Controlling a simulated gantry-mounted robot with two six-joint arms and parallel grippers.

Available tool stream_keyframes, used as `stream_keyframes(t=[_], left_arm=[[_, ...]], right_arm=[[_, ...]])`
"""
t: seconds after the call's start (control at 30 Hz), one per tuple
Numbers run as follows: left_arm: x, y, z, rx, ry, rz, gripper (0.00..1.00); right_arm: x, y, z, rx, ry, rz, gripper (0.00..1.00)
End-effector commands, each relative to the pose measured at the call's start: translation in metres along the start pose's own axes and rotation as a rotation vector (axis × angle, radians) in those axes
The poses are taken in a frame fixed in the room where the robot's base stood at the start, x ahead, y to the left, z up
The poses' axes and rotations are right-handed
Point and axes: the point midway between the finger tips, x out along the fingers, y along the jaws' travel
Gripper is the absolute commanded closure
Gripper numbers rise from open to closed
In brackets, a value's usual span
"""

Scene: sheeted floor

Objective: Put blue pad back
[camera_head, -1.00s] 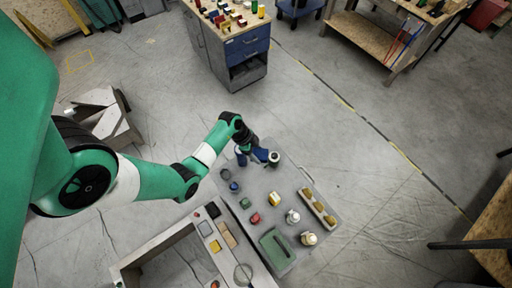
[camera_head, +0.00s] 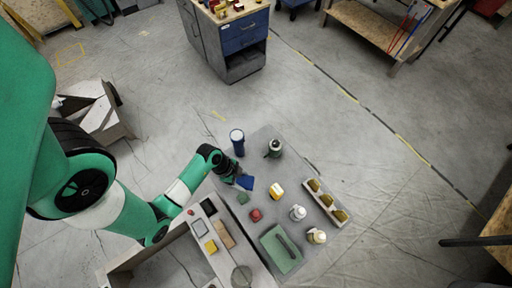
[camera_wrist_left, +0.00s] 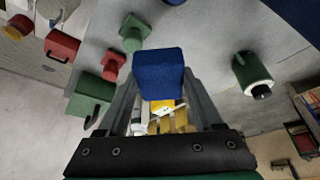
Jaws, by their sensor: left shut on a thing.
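The blue pad (camera_head: 246,183) is in my left gripper (camera_head: 235,179), over the left side of the grey table (camera_head: 262,235). In the left wrist view the pad (camera_wrist_left: 158,73) shows as a blue block between the two fingers (camera_wrist_left: 160,100), which are closed on it. The pad looks tilted in the head view, and I cannot tell whether it touches the table. My right gripper is not in view.
Near the pad stand a blue cylinder (camera_head: 237,142), a dark green bottle (camera_head: 275,149), a green piece (camera_head: 243,198), a red piece (camera_head: 256,215) and a yellow piece (camera_head: 277,190).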

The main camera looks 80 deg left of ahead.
Motion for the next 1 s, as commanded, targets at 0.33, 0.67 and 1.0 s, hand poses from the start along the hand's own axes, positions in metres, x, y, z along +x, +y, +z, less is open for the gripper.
stream_keyframes(t=[0.33,0.67,1.0], left_arm=[[0.074,-0.055,-0.009,-0.001,-0.001,0.001,1.0],[0.095,-0.063,-0.006,-0.001,-0.002,0.002,1.0],[0.111,-0.063,0.001,-0.001,-0.001,0.0,1.0]], right_arm=[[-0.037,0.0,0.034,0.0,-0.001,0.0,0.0],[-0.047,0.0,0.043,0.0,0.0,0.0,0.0],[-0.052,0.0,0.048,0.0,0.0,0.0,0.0]])
